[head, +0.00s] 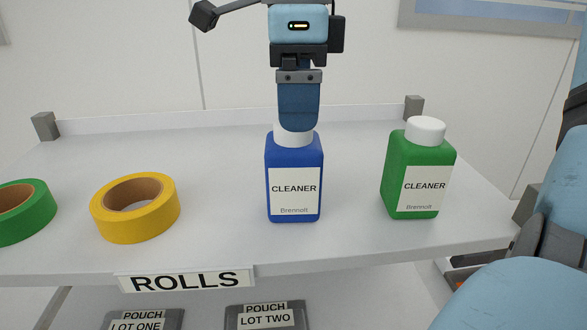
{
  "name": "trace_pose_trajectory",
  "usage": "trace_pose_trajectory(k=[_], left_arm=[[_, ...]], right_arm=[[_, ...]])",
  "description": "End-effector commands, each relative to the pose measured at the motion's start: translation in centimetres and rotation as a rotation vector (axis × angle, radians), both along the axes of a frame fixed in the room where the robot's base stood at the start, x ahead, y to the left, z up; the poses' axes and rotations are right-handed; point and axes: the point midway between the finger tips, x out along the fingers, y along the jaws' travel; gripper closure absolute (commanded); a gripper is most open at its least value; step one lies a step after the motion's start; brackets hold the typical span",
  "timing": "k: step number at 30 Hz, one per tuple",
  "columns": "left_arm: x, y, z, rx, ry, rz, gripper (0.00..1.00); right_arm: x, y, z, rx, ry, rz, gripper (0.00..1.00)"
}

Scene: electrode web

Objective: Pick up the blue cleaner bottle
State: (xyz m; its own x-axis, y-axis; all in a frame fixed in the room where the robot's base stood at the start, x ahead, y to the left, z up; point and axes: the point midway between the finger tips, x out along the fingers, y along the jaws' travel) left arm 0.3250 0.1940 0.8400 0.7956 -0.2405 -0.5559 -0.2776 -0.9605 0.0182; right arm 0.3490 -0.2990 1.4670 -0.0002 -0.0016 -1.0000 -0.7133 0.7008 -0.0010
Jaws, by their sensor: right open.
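The blue cleaner bottle (294,160) stands upright on the white shelf (210,240), with a white label reading CLEANER facing me. My right gripper (298,118) points straight down above the bottle and is open. I see its fingers edge-on, one in line with the other. The near finger covers the middle and top of the white cap and reaches down to about the cap's lower part. Whether the fingers touch the cap, I cannot tell. My left gripper is not in view.
A green cleaner bottle (414,170) stands to the right of the blue one. A yellow tape roll (152,222) and a green tape roll (30,226) lie at left. The shelf has a low back rim (190,120). Labelled pouch bins (266,316) sit below.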

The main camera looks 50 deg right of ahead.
Motion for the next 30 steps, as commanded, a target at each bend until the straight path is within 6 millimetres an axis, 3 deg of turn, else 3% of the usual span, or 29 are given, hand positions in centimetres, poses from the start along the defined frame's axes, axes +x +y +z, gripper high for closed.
trace_pose_trajectory(k=[8, 17, 25, 26, 30], left_arm=[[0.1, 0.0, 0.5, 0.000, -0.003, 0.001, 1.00], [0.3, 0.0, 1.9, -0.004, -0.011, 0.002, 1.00], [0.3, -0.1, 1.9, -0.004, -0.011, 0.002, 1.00], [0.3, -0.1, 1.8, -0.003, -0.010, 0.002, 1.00], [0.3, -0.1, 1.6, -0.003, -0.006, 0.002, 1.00]], right_arm=[[0.0, 0.0, -2.2, 0.001, 0.003, 0.001, 0.00], [0.2, 0.2, -6.3, 0.003, 0.001, 0.001, 0.00], [0.2, 0.2, -6.8, 0.003, -0.001, 0.000, 0.00], [0.2, 0.2, -6.8, 0.003, -0.001, 0.000, 0.02], [0.2, 0.2, -6.8, 0.003, -0.001, 0.000, 0.34]])
